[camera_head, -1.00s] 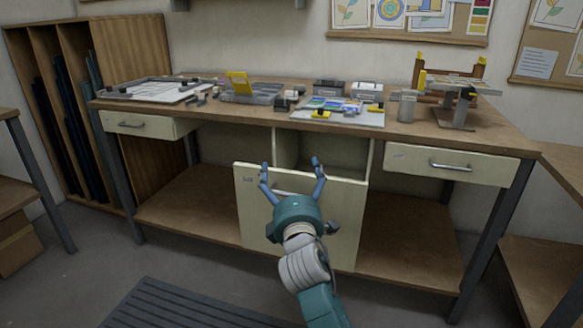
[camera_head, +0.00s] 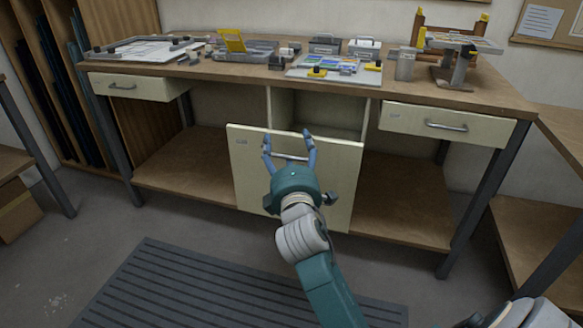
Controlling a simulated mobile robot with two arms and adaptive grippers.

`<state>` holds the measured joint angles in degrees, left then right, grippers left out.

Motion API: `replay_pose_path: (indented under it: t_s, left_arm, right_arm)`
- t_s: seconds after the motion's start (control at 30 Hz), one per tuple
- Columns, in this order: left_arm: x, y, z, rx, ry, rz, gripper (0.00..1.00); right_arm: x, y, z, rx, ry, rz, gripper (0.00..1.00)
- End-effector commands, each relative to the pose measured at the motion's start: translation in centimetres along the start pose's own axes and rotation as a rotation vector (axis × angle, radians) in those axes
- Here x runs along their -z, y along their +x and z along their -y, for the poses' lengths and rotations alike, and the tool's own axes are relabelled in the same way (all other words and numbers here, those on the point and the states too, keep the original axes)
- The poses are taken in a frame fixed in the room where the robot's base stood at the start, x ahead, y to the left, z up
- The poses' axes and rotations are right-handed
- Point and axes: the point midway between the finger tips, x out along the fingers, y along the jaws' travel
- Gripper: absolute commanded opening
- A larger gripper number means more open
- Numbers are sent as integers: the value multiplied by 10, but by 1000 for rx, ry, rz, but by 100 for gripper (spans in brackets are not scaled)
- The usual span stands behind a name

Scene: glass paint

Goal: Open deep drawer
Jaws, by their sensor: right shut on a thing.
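The deep drawer (camera_head: 338,185) is the tall cream front below the middle of the workbench. Its front stands out from the bench, and an open gap shows above and behind its top edge. Its bar handle (camera_head: 290,158) lies across the upper part of the front. My right gripper (camera_head: 289,150) reaches up from below, with its two blue fingers on either side of the handle, shut on it. The gripper body hides part of the drawer's lower front. My left gripper is not in view.
Two shallow drawers with handles sit at left (camera_head: 125,87) and right (camera_head: 447,126); both look shut or nearly so. The bench top (camera_head: 220,73) holds several tools and trays. A dark slatted mat (camera_head: 160,290) lies on the floor in front. A lower shelf (camera_head: 400,205) runs beneath.

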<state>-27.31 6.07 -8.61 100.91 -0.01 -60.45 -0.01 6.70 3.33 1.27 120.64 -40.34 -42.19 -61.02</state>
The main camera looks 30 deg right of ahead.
Motion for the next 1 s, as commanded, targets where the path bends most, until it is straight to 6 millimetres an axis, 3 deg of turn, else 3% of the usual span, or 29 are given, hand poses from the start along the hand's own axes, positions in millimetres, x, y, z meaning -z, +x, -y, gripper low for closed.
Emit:
replay_pose_path:
  t_s: [0.03, 0.2, 0.23, 0.27, 1.0]
  left_arm:
    - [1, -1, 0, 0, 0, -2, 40]
    - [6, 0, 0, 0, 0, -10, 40]
    - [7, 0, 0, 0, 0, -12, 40]
    - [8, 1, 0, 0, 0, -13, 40]
    - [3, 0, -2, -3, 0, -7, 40]
  right_arm:
    - [-2, -6, -25, -52, 4, -1, 49]
    - [-1, -18, -24, -52, 5, -2, 47]
    - [-1, -20, -24, -52, 5, -3, 37]
    - [-1, -22, -22, -51, 5, -3, 35]
    - [1, -74, -7, -34, 8, -5, 35]
